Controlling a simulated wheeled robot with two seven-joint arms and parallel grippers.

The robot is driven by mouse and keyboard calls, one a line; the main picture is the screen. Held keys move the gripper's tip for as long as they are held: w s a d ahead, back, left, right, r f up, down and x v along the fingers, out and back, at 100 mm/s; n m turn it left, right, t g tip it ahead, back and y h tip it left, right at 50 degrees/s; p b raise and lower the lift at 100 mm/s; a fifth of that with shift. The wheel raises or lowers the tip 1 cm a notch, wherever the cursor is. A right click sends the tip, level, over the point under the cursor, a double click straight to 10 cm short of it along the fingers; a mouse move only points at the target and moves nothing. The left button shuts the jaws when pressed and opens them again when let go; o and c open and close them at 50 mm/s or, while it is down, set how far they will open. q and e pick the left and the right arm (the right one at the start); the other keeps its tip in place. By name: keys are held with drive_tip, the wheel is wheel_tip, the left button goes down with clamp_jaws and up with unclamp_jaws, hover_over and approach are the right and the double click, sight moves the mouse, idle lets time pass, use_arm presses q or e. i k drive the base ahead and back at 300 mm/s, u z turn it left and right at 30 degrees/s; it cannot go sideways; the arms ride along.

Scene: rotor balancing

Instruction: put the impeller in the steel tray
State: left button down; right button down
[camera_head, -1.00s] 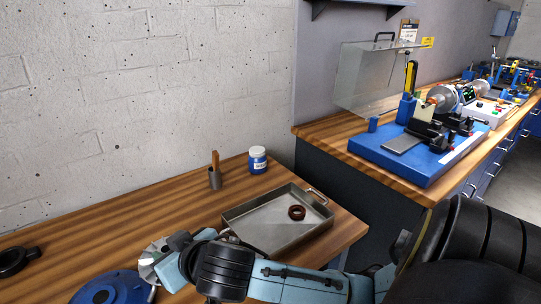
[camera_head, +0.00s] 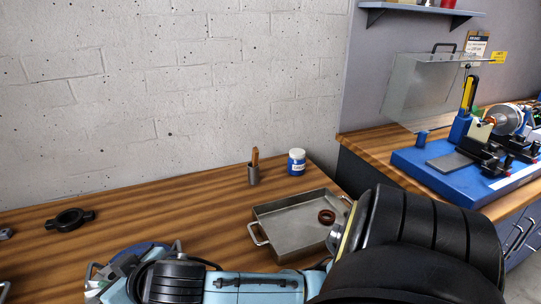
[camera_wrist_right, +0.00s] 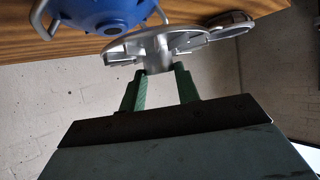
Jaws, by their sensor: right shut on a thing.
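The impeller (camera_wrist_right: 165,43) is a silver disc with raised vanes, seen in the right wrist view. In the head view my right gripper (camera_head: 112,284) is at the lower left, with my forearm and wrist hiding most of the impeller. The steel tray (camera_head: 283,228) stands on the wooden bench, right of the gripper and apart from it. A dark red-brown ring (camera_head: 327,216) lies in the tray. My left gripper is not in view.
A blue housing (camera_wrist_right: 92,14) is close beside the impeller. A black ring with two lugs (camera_head: 70,219) lies at left on the bench (camera_head: 170,213). A blue machine (camera_head: 430,168) is at right.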

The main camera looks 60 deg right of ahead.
sight(289, 231)
drive_tip(key=k, duration=0.5)
drive_tip(key=z, duration=1.45)
drive_tip(key=i, duration=0.5)
